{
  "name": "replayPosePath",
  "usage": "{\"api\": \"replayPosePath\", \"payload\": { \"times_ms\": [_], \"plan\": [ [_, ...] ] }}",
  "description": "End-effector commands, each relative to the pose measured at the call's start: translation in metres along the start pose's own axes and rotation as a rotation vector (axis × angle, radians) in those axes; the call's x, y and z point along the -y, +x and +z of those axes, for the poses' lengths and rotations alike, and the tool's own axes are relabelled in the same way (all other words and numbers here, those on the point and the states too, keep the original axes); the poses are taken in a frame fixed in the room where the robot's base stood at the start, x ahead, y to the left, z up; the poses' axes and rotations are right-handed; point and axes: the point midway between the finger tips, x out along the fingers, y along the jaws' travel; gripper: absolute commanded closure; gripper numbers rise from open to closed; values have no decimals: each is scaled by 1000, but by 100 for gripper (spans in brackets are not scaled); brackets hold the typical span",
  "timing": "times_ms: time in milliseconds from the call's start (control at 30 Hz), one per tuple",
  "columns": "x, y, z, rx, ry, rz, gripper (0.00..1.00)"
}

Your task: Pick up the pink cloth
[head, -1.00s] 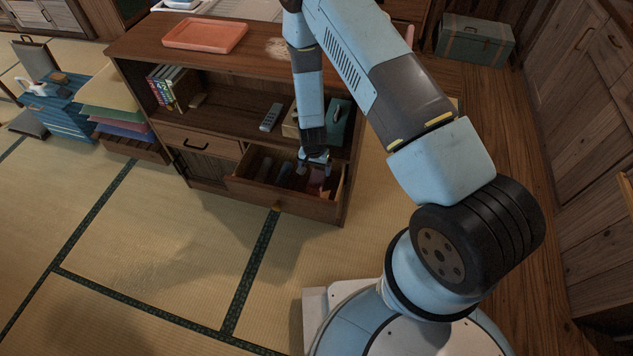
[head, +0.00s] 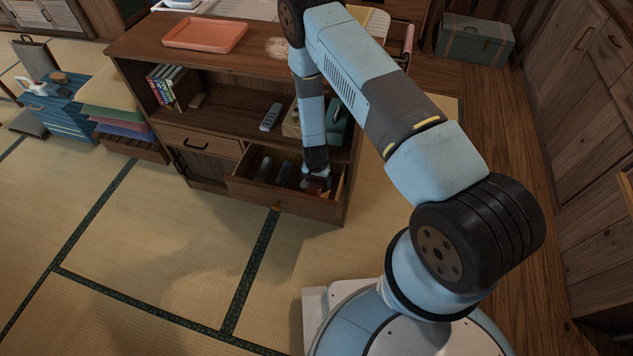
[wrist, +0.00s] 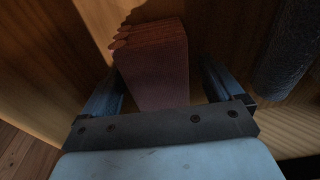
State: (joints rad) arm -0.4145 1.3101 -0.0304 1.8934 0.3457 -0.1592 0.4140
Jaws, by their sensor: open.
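A folded, dark pinkish-red cloth (wrist: 155,65) stands in the open drawer (head: 300,207), seen in the wrist view with its layered folds at the upper left. My gripper (wrist: 162,78) is open, with one finger on each side of the cloth. I cannot tell whether either finger touches it. In the head view my gripper (head: 316,183) is down inside the right end of the drawer, and the cloth is mostly hidden by it.
A dark, rough-textured roll (wrist: 288,45) lies to the right of the cloth in the wrist view. The shelf above holds a remote (head: 270,117) and a green object (head: 338,122). The drawer's wooden walls are close around my gripper.

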Motion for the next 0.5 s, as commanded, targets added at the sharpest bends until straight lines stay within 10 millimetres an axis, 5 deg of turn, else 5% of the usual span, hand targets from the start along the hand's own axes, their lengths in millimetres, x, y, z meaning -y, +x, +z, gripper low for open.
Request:
{"api": "replayPosePath", "payload": {
  "times_ms": [200, 500],
  "plan": [
    [0, 0, 0, 0, 0, 0, 7],
    [0, 0, 0, 0, -1, 0, 36]
  ]
}}
